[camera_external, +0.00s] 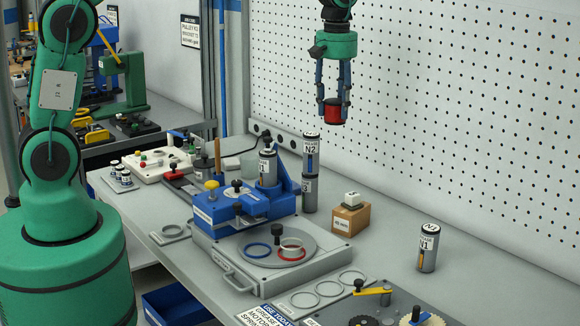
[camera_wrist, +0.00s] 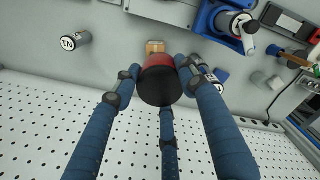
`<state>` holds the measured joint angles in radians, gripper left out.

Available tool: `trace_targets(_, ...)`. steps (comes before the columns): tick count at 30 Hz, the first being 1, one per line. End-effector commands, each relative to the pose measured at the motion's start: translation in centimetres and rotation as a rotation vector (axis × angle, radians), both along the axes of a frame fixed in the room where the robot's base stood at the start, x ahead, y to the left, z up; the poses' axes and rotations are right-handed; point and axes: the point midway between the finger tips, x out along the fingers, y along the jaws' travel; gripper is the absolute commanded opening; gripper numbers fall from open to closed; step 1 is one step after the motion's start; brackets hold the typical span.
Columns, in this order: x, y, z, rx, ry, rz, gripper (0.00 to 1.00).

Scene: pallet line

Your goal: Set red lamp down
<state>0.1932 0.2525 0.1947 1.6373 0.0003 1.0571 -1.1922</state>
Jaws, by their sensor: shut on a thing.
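A red lamp (camera_external: 335,111) with a dark end hangs in my gripper (camera_external: 334,106), high above the bench and in front of the pegboard. The fingers close around its sides. In the wrist view my gripper (camera_wrist: 160,88) has its blue fingers around the red lamp (camera_wrist: 158,66), whose black end faces the camera. The lamp is clear of the bench and touches nothing else that I can see. It hides part of the bench behind it in the wrist view.
Bare bench lies between block and lone can.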

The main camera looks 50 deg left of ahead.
Motion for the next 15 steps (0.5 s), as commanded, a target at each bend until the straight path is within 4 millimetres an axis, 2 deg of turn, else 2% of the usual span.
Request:
trace_targets(1,-0.4,2.1,0.1,-0.001,-0.001,0.045,0.14)
trace_targets(3,-1.0,4.5,0.0,0.000,0.000,0.101,0.14)
trace_targets(8,-2.7,9.8,0.1,0.000,-0.002,0.230,0.14)
trace_targets(15,-6.2,17.3,-0.2,0.000,0.000,0.426,0.14)
